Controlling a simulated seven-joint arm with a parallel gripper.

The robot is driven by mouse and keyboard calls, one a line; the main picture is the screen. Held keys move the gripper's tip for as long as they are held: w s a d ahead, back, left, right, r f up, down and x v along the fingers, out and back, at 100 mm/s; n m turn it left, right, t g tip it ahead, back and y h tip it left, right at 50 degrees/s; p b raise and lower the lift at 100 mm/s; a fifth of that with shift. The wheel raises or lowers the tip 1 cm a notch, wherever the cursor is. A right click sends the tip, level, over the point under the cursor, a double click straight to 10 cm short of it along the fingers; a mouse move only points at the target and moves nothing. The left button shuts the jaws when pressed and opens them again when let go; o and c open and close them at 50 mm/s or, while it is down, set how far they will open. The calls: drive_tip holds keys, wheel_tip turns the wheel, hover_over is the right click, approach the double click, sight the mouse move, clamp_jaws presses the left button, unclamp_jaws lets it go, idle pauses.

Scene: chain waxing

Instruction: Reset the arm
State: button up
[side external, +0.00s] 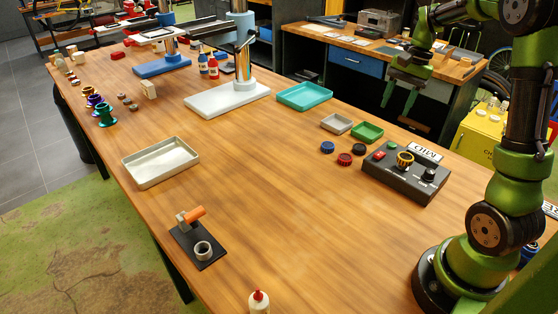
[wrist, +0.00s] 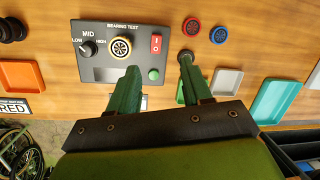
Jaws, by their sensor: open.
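My gripper (side external: 398,98) is raised above the far right part of the wooden table, near its back edge. Its two green fingers are apart with nothing between them, also in the wrist view (wrist: 159,64). The black control box (side external: 393,181) sits on the table beyond the fingers in the wrist view (wrist: 100,62). It carries a bearing (wrist: 120,47) in a gold ring, a red switch (wrist: 155,43), a green button (wrist: 153,74) and a mode knob (wrist: 87,48). The left finger overlaps the box's edge in the wrist view.
Red (side external: 344,159), blue (side external: 327,147) and black (side external: 358,149) round parts lie left of the box. Behind them are grey (side external: 336,123), green (side external: 367,131) and teal (side external: 305,96) trays. A metal tray (side external: 160,162) and a small fixture (side external: 198,245) stand left. The middle table is clear.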

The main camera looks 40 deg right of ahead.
drive_tip(key=s+a+r+n+t, duration=0.1)
drive_tip(key=s+a+n+t, duration=0.1)
drive_tip(key=a, duration=0.6)
drive_tip(key=s+a+r+n+t, duration=0.2)
drive_tip(key=a+n, duration=0.3)
drive_tip(key=a, duration=0.4)
drive_tip(key=s+a+r+n+t, duration=0.2)
drive_tip(key=s+a+n, duration=0.1)
drive_tip(key=a, duration=0.5)
drive_tip(key=shift+s+a+n, duration=0.2)
drive_tip(key=shift+s+n, duration=0.1)
drive_tip(key=shift+s, duration=0.3)
